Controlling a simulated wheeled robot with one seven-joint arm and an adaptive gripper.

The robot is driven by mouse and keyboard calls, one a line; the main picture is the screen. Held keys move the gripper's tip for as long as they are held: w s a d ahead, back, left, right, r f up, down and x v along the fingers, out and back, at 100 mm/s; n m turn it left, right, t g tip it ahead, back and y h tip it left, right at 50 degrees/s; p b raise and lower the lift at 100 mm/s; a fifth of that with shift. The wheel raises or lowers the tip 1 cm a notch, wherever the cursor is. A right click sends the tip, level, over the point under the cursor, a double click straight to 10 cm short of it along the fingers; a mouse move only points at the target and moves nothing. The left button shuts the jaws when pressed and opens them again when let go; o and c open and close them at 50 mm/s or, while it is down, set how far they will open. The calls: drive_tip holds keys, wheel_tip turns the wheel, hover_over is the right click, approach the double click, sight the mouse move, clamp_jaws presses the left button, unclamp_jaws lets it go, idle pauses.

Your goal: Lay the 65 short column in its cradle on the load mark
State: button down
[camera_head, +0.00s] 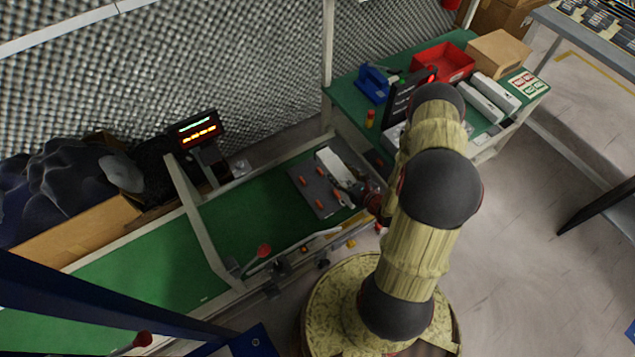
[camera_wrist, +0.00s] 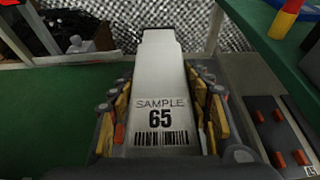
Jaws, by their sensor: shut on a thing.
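The short column (camera_wrist: 160,75), pale and marked SAMPLE 65 with a barcode, fills the middle of the wrist view. My gripper (camera_wrist: 160,105) is shut on it, with orange-padded fingers along both sides. In the head view the white column (camera_head: 328,160) extends from my gripper (camera_head: 348,183) over or beside a grey plate (camera_head: 324,207). The plate carries several orange cradle pegs and also shows at the lower right of the wrist view (camera_wrist: 270,132). Whether the column touches the plate is unclear. No load mark can be made out clearly.
A green bench (camera_head: 245,215) runs left beneath a white frame post (camera_head: 198,222). A lit display (camera_head: 198,129) stands behind. On the right bench are a red bin (camera_head: 443,62), a cardboard box (camera_head: 498,53) and pale columns (camera_head: 495,92).

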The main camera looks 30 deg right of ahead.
drive_tip(key=w+a, duration=0.1)
drive_tip(key=w+f+b, duration=0.1)
drive_tip(key=w+a+f, duration=0.1)
drive_tip(key=w, duration=0.1)
drive_tip(key=shift+a+f, duration=0.15)
drive_tip(key=shift+a, duration=0.2)
drive_tip(key=w+f+b, duration=0.1)
drive_tip(key=w+a+f+b, duration=0.1)
drive_tip(key=f, duration=0.1)
drive_tip(key=w+a+f+b, duration=0.1)
drive_tip(key=f, duration=0.1)
drive_tip(key=shift+w+a, duration=0.1)
drive_tip(key=shift+w, duration=0.3)
drive_tip(key=shift+w+a+f+b, duration=0.15)
drive_tip(key=shift+f+b, duration=0.2)
drive_tip(key=shift+f, duration=0.55)
drive_tip(key=shift+w+d+f+b, duration=0.1)
drive_tip(key=shift+f+b, duration=0.2)
drive_tip(key=shift+f, duration=0.6)
drive_tip(key=shift+f, duration=0.1)
drive_tip(key=c, duration=0.9)
unclamp_jaws()
drive_tip(key=shift+s+a+f, duration=0.1)
